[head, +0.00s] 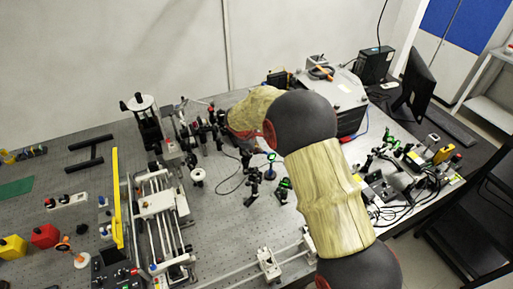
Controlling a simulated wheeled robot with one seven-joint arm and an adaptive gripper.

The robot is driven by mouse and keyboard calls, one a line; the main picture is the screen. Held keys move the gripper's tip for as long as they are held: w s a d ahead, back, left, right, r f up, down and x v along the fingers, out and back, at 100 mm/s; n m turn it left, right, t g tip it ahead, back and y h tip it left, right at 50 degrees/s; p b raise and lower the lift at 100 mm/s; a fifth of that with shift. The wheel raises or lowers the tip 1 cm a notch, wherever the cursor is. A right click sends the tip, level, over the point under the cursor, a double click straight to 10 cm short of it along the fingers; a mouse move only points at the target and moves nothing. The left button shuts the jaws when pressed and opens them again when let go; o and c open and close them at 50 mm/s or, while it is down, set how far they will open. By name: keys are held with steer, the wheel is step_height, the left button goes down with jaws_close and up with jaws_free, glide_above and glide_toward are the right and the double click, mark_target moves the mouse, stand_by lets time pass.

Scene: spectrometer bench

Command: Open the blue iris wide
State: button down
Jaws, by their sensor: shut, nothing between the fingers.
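The blue iris (271,157) is a small blue ring on a dark post, standing on the grey optical bench just below my elbow in the head view. My arm reaches over the bench from the lower right and bends left and down. My gripper (246,157) seems to be the small dark shape below my wrist, left of the blue iris and apart from it. It is shut and empty. It is too small to make out its fingers clearly. How far the iris is open cannot be told at this size.
Green-ringed mounts (285,184) stand just below and right of the blue iris. A cluster of dark optic mounts (203,130) stands to the left. A railed stage (158,205) lies further left. A grey box (340,97) is behind my arm. Black cable lies on the bench.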

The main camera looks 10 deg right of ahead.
steer(key=shift+w+d+r+y+p, duration=0.1)
steer(key=shift+d+r+y+p, duration=0.4)
steer(key=shift+p, duration=1.45)
steer(key=w+d+r+m+g+y+b, duration=0.1)
steer(key=d+y+b, duration=0.5)
steer(key=y, duration=0.6)
steer(key=shift+w+d+r+m+g, duration=0.3)
steer(key=shift+w+d+r+g, duration=0.15)
steer(key=shift+d+r+g, duration=0.35)
steer(key=shift+a, duration=0.1)
steer(key=shift+r, duration=0.1)
